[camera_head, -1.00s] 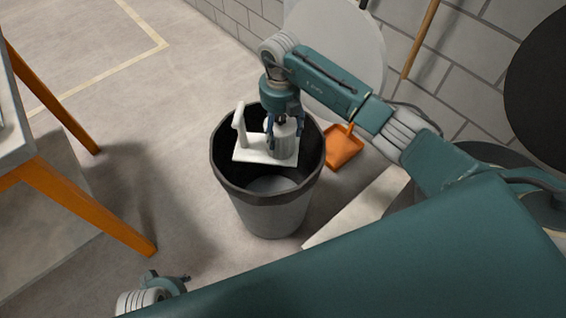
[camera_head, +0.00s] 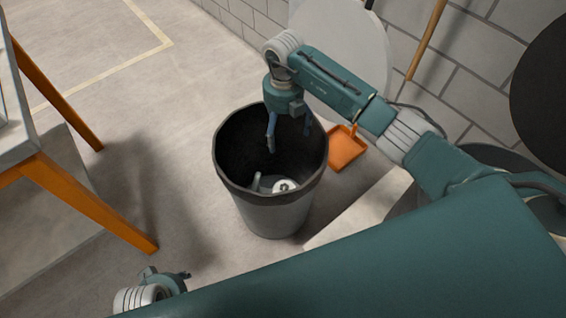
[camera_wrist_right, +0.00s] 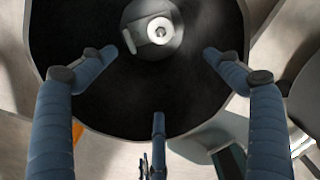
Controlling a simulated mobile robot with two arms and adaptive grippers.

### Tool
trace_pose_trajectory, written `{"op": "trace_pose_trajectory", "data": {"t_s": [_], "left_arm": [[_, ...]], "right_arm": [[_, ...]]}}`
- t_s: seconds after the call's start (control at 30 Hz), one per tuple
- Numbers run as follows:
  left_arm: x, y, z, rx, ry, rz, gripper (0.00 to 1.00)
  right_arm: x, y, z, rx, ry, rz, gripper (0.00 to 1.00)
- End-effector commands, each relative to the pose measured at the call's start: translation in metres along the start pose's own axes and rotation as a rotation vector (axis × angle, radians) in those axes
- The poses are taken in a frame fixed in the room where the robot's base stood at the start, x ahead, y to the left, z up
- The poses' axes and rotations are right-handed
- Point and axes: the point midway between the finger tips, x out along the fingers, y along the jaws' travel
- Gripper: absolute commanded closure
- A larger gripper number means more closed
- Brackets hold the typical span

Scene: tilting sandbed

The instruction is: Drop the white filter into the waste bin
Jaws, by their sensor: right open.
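The waste bin (camera_head: 272,215) is a grey bin with a dark rim and black inside, standing on the floor. The white filter (camera_head: 285,186) lies low inside the bin, partly hidden by the front rim; in the right wrist view the filter (camera_wrist_right: 158,30) shows at the bin's bottom with a round hub. My right gripper (camera_head: 289,143) is open and empty, fingers pointing down over the bin's mouth, well above the filter. In the right wrist view its blue fingers are spread apart. My left gripper (camera_head: 180,277) shows only partly at the bottom left, and its jaws cannot be made out.
A table with orange legs (camera_head: 85,205) stands at the left. The floor between the table and bin is clear.

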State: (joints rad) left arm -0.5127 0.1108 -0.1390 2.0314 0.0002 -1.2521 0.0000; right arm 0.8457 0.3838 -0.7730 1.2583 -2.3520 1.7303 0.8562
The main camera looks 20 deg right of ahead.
Motion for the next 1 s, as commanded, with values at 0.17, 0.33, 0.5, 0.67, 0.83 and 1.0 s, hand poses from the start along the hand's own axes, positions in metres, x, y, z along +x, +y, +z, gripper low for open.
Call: {"op": "trace_pose_trajectory", "data": {"t_s": [0.17,0.33,0.5,0.67,0.83,1.0], "left_arm": [[0.0,0.0,0.0,0.0,0.001,0.0,0.62],[0.0,0.0,0.0,0.0,0.001,0.0,0.62],[0.0,0.0,0.0,0.0,0.0,0.0,0.62],[0.0,0.0,0.0,0.0,0.001,0.0,0.62],[-0.001,0.0,0.0,0.0,0.0,0.0,0.62],[-0.001,0.0,0.0,0.0,0.0,0.0,0.62]], "right_arm": [[-0.029,0.0,0.002,-0.001,-0.007,0.002,0.11],[-0.067,0.001,0.002,-0.001,-0.008,0.003,0.11],[-0.098,0.0,0.002,-0.001,-0.006,0.002,0.11],[-0.114,0.0,0.001,0.0,-0.004,0.002,0.11],[-0.118,0.0,0.001,0.0,-0.003,0.001,0.11],[-0.118,0.0,0.001,0.0,-0.003,0.002,0.11]]}}
